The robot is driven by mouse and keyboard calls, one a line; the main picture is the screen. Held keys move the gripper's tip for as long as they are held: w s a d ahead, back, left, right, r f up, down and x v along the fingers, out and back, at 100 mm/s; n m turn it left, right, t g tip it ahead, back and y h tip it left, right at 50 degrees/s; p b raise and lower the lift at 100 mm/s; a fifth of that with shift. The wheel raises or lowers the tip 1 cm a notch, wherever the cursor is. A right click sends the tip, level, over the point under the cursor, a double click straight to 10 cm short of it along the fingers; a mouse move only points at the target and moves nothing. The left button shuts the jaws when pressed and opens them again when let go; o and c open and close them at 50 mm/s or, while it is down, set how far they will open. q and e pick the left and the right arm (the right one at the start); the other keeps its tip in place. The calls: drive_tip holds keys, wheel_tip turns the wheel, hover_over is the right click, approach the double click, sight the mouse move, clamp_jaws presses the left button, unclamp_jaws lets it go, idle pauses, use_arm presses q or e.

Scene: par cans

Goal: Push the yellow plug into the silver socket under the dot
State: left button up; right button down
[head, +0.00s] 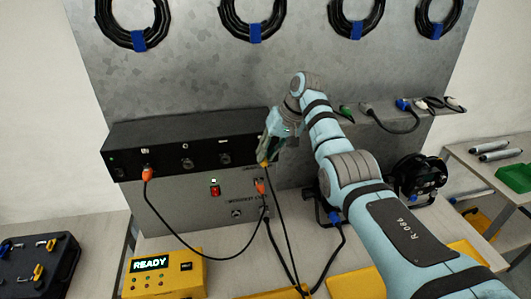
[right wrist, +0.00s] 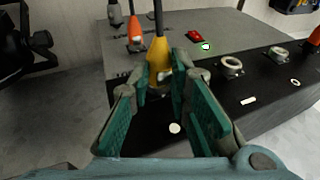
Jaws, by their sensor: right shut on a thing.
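My right gripper (head: 268,152) is shut on the yellow plug (head: 264,164) at the right end of the black panel strip (head: 165,135). In the right wrist view the yellow plug (right wrist: 158,52) stands between the fingertips of my gripper (right wrist: 162,85), its cable leading away. A round white dot (right wrist: 174,128) shows on the black strip between the fingers, beside the plug's end. The silver socket at that dot is mostly hidden by plug and fingers; I cannot tell how deep the plug sits. Two empty silver sockets (right wrist: 232,65) (right wrist: 279,53) are farther along, with other white marks. My left gripper is out of view.
Orange plugs (head: 147,173) (head: 261,187) sit in the panel, with cables hanging. A red switch (head: 215,191) with a lit green light (head: 213,181) is on the grey lower face. A yellow READY box (head: 163,274) stands on the bench.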

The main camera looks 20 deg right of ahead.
drive_tip(key=shift+w, duration=0.25)
drive_tip(key=c, duration=1.4)
unclamp_jaws()
drive_tip(key=shift+d, duration=0.1)
drive_tip(key=shift+r, duration=0.1)
